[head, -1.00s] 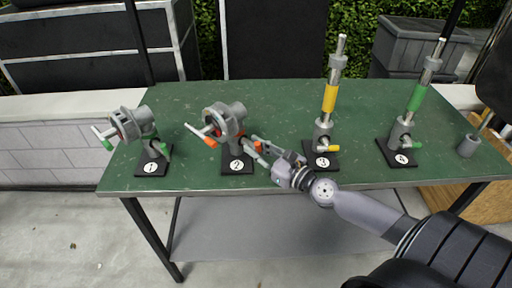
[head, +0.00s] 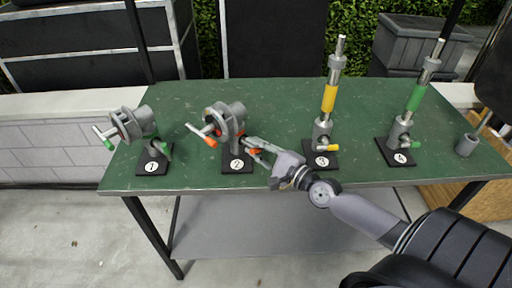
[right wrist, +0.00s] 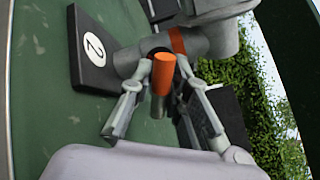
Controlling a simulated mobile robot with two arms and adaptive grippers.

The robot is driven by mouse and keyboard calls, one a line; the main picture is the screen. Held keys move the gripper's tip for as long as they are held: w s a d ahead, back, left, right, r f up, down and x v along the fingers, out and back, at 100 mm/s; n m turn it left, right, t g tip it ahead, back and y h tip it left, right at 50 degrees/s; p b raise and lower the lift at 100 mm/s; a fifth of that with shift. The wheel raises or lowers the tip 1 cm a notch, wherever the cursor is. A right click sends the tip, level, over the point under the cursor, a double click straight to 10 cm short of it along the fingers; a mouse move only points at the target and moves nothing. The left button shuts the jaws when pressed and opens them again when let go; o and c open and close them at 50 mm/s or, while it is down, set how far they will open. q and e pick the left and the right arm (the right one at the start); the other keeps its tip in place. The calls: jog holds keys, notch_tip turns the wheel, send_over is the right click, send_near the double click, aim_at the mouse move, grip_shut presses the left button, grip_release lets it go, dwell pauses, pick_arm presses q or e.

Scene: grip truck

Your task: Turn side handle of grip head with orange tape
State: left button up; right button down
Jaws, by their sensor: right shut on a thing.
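The grip head with orange tape (head: 228,121) stands on the black base marked 2, left of the table's middle. A T-handle with an orange tip (head: 210,142) sticks out at its front left. Its side handle (right wrist: 163,75) has an orange end and points toward the camera in the right wrist view. My right gripper (head: 255,147) reaches in from the right at the side handle. In the right wrist view its fingers (right wrist: 163,98) stand on both sides of the handle, and it is shut on it. My left gripper is not in view.
Grip head 1 (head: 131,123) with green-tipped handles stands to the left. Stand 3 (head: 323,130) with yellow tape and stand 4 (head: 401,131) with green tape are to the right. A grey cup-like piece (head: 467,145) sits at the right. The green table (head: 280,105) is clear behind the gripper.

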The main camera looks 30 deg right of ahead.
jog(key=n+p, duration=0.1)
jog(key=n, duration=0.3)
jog(key=shift+d+r+n, duration=0.1)
jog(key=shift+n, duration=0.3)
jog(key=n+p, duration=0.1)
jog(key=n, duration=0.4)
jog(key=shift+p, duration=0.4)
dwell(0.7)
jog(key=c, duration=1.5)
grip_release()
jog(key=shift+c, duration=0.2)
jog(key=shift+o, duration=0.4)
jog(key=shift+w, duration=0.1)
jog(key=shift+r, duration=0.25)
jog(key=shift+f, duration=0.15)
